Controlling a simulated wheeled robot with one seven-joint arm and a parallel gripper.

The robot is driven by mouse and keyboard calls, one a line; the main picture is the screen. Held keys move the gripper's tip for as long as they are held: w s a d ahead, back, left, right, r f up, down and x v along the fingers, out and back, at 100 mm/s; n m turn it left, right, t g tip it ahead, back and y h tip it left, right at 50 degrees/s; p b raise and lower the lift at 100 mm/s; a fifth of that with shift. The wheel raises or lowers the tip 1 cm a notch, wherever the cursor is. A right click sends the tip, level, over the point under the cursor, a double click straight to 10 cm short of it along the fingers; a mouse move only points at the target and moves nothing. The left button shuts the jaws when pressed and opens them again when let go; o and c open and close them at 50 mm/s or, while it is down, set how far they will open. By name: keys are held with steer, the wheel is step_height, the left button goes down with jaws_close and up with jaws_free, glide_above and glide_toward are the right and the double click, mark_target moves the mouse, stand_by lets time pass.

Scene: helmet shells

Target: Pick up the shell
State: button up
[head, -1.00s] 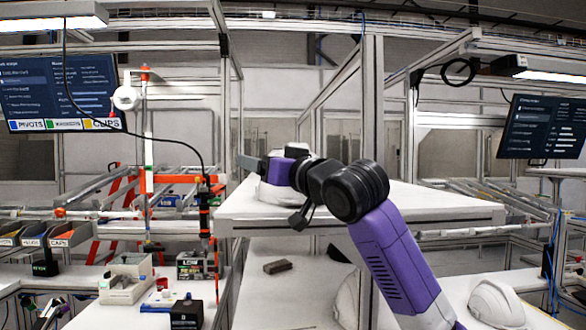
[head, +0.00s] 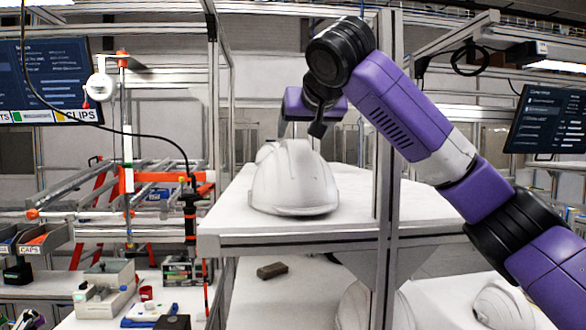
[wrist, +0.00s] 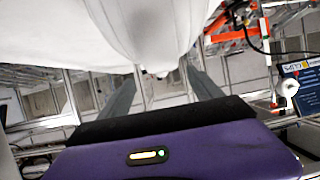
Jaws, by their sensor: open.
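A white helmet shell (head: 293,178) sits upright on the white upper shelf (head: 355,215) in the head view. Part of another white shell (head: 264,152) shows behind its left side. My gripper (head: 284,128) is above and behind the front shell, its purple hand clear of it in the picture. In the wrist view my gripper (wrist: 160,76) has its two grey fingers spread apart with nothing held between them. A white shell surface (wrist: 145,30) fills the upper middle there, just beyond the fingertips; I cannot tell whether they touch it.
A metal post (head: 388,150) stands right of the front shell, close to my arm. More white shells sit lower down, one under the shelf (head: 362,308) and one at the right (head: 500,303). A dark block (head: 272,270) lies on the lower surface.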

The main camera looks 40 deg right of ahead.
steer(key=p+x, duration=0.1)
steer(key=x, duration=0.1)
steer(key=p+x, duration=0.1)
steer(key=x, duration=0.1)
steer(key=shift+w+a+r, duration=0.1)
steer(key=shift+w+a, duration=0.05)
steer(key=shift+w, duration=0.2)
steer(key=shift+w+d+f+p, duration=0.25)
steer(key=shift+w+f+p, duration=0.1)
steer(key=shift+w, duration=0.2)
jaws_close()
